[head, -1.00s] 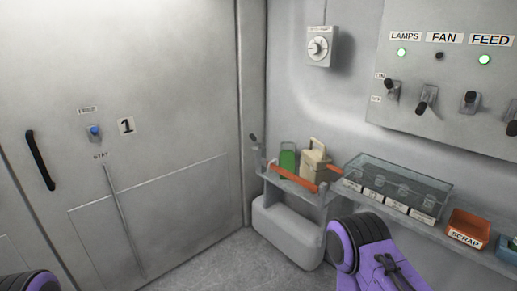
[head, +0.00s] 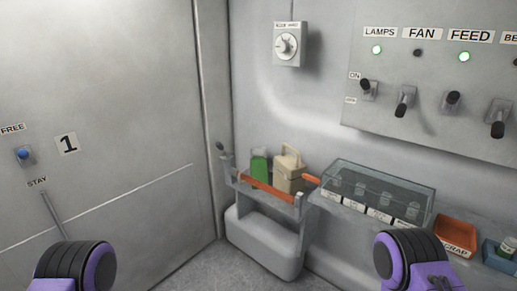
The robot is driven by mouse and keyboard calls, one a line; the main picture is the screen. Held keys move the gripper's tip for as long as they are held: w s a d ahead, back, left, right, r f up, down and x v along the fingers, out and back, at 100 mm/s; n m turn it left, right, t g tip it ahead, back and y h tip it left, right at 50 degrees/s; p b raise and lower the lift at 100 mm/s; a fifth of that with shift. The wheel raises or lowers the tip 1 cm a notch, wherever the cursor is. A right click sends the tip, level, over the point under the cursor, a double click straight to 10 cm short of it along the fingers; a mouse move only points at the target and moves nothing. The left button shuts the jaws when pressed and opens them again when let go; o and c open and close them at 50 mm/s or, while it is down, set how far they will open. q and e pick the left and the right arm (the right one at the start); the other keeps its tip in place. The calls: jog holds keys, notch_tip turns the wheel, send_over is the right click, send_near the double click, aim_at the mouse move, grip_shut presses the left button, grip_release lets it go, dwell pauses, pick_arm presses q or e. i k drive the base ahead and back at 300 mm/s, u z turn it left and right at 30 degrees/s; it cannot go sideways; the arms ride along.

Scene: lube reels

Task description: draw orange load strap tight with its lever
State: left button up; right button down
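The orange load strap (head: 268,187) runs across the front of a small grey rack (head: 268,209) in the corner, in front of a green container (head: 259,166) and a beige can (head: 288,173). A grey upright lever with a dark knob (head: 221,148) stands at the rack's left end. An orange piece (head: 311,179) sticks out at the rack's right end; I cannot tell whether it is part of the strap. My purple and black arm links show at the lower left and lower right. Neither gripper's fingers are visible.
A glass-topped case (head: 378,190) and an orange scrap bin (head: 455,236) stand on the ledge right of the rack. A switch panel (head: 436,80) and a dial box (head: 289,44) are on the wall. A grey door (head: 110,110) fills the left.

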aim_at(219, 144)
jog(key=z, duration=0.3)
jog(key=i, duration=0.8)
jog(key=u, duration=0.55)
jog(key=i, duration=0.55)
jog(key=u, duration=0.65)
